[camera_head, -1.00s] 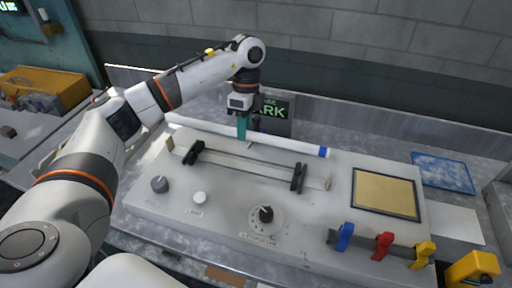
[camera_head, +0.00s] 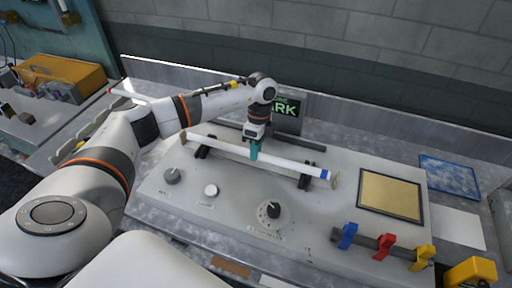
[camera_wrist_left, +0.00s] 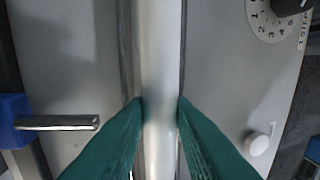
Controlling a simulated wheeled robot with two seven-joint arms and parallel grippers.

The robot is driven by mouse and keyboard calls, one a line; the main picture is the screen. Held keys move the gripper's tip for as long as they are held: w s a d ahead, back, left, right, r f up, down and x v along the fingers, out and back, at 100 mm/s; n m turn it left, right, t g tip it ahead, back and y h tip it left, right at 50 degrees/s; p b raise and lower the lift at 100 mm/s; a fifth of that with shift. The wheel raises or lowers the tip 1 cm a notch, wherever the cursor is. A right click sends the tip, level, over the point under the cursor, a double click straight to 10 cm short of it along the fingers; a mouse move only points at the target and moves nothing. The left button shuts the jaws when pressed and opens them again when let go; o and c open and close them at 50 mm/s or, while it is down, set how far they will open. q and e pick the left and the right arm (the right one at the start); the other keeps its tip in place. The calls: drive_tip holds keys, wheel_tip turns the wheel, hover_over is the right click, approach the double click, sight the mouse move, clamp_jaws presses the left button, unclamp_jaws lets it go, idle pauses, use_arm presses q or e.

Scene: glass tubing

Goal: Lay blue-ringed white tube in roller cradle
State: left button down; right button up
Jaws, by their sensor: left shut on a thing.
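The white tube (camera_head: 285,161) with a blue ring (camera_head: 324,175) near its right end lies along the roller cradle (camera_head: 305,181), over its black end supports. I cannot tell whether it rests fully on the rollers. My left gripper (camera_head: 254,153) is shut on the tube near its middle, from above. In the left wrist view the teal fingertips (camera_wrist_left: 160,104) pinch both sides of the tube (camera_wrist_left: 160,60), with dark rails running along beside it. My right gripper is not in view.
The grey console holds dials (camera_head: 274,211), a white knob (camera_head: 211,190), a tan pad (camera_head: 390,197) and blue, red and yellow levers (camera_head: 385,245). A dark display (camera_head: 287,113) stands behind. A blue tray (camera_head: 447,174) lies at the right, a yellow box (camera_head: 62,78) far left.

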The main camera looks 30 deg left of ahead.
use_arm(q)
drive_tip(key=shift+f, duration=0.15)
drive_tip(key=c, duration=1.2)
unclamp_jaws()
drive_tip(key=shift+c, duration=0.2)
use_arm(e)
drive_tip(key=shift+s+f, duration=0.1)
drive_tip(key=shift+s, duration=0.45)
use_arm(q)
wheel_tip(320, 180, up, 12)
drive_tip(key=w+b, duration=0.2)
drive_tip(key=b, duration=0.2)
drive_tip(key=shift+w+a, duration=0.15)
drive_tip(key=shift+a, duration=0.15)
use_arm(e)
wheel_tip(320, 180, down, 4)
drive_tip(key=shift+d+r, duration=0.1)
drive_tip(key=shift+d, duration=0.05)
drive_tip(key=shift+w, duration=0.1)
